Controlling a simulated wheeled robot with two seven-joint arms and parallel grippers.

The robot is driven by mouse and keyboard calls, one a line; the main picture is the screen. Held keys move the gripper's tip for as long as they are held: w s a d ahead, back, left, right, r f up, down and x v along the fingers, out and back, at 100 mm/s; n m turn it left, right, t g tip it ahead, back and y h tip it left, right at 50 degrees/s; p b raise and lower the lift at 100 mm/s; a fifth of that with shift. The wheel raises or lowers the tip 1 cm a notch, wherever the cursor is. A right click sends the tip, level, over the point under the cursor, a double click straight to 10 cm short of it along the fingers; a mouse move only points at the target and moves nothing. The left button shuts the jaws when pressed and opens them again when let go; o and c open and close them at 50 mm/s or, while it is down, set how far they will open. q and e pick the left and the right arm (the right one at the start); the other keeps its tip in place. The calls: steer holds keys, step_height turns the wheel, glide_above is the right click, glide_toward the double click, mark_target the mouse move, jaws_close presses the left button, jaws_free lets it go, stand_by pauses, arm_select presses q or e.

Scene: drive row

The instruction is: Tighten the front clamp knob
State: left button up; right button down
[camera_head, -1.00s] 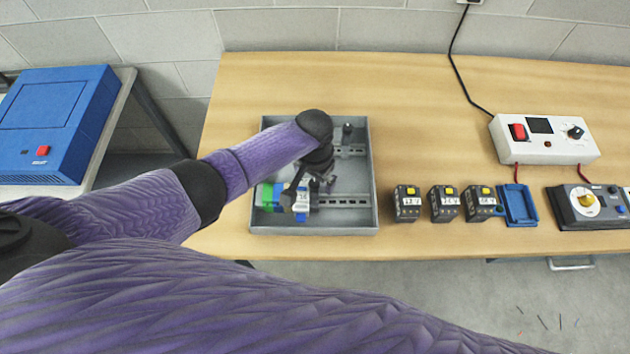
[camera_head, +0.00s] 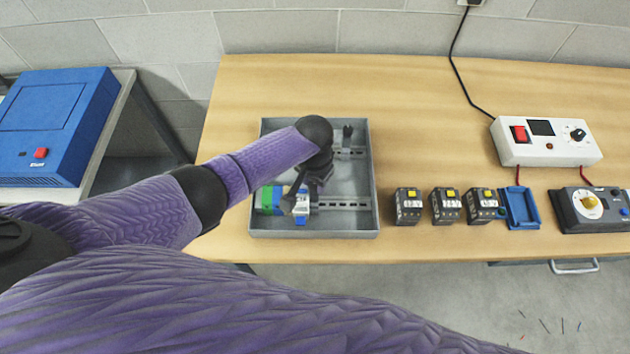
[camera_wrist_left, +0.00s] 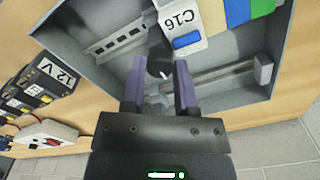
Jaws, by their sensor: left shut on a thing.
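My left gripper (camera_head: 315,185) reaches down into a grey metal tray (camera_head: 364,222) on the bench. In the left wrist view its two purple fingers (camera_wrist_left: 160,75) stand on either side of a dark knob (camera_wrist_left: 160,52), and it is shut on that. The knob sits beside a white module marked C16 (camera_wrist_left: 185,18) with a blue patch. In the head view my wrist hides the knob. The front slotted rail (camera_head: 345,205) runs right from the module. Another dark knob (camera_head: 347,131) stands at the back rail (camera_head: 350,152). My right gripper is not in view.
Green and blue blocks (camera_head: 268,196) sit left of the module. Right of the tray stand several black units with yellow tops (camera_head: 408,206), a blue holder (camera_head: 518,208), a white box (camera_head: 545,141) and a dial device (camera_head: 592,208). A blue case (camera_head: 50,125) is far left.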

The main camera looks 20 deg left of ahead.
arm_select(q)
steer(key=shift+a, duration=0.1)
steer(key=m, duration=0.6)
steer(key=shift+a+m, duration=0.1)
steer(key=shift+m, duration=0.2)
steer(key=m, duration=0.6)
steer(key=shift+f+b, duration=0.15)
steer(key=shift+b, duration=0.25)
steer(key=m, duration=0.3)
steer(key=o, duration=0.5)
steer(key=m, duration=0.3)
steer(key=shift+b, duration=0.4)
steer(key=o, duration=0.5)
steer(key=shift+s+a, duration=0.1)
steer(key=shift+c, duration=0.2)
steer(key=o, duration=0.3)
steer(key=shift+o, duration=0.2)
